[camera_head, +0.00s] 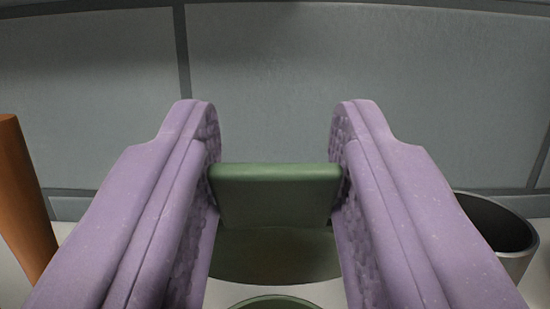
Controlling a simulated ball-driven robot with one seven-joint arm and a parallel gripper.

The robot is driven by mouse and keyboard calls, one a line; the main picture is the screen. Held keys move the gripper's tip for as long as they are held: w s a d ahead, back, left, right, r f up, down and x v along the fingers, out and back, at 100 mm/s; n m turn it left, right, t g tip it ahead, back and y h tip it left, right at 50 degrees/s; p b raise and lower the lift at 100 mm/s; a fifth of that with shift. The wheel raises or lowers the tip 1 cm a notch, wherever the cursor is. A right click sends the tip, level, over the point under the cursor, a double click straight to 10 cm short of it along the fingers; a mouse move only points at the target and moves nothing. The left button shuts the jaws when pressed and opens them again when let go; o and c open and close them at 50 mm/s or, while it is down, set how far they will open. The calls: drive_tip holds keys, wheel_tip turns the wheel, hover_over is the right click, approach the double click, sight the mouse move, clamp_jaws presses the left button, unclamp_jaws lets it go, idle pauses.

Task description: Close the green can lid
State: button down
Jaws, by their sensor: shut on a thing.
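My gripper (276,165) has two purple fingers, closed on the sides of a green block-shaped piece (277,192). This piece appears to be the grip of the green can lid. Below it, between the fingers, is a dark olive rounded surface (275,258), which may be the lid's disc; I cannot tell for sure. A green curved rim (277,301) shows at the bottom edge of the picture, mostly cut off. It may be part of the can. Whether the lid touches the can cannot be seen.
A brown-orange upright piece (22,200) stands at the left edge. A dark grey open round container (498,230) stands at the right, partly behind my right finger. A pale surface (75,232) lies beneath, with a grey tiled wall (370,90) behind.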

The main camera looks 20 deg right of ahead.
drive_tip(key=shift+s+a+f+t+b, duration=0.2)
drive_tip(key=shift+s+f+t+b, duration=0.35)
drive_tip(key=shift+b, duration=0.5)
drive_tip(key=shift+r+h, duration=0.15)
drive_tip(key=shift+h, duration=0.15)
drive_tip(key=c, duration=0.8)
unclamp_jaws()
drive_tip(key=shift+o, duration=0.2)
drive_tip(key=s+d+r+p, duration=0.2)
drive_tip(key=s+p, duration=0.1)
drive_tip(key=s, duration=0.4)
drive_tip(key=s+d+r+p, duration=0.2)
drive_tip(key=s+r+p, duration=0.1)
drive_tip(key=s, duration=0.5)
drive_tip(key=shift+s+d+p, duration=0.2)
drive_tip(key=shift+d+p, duration=0.05)
drive_tip(key=shift+p, duration=0.1)
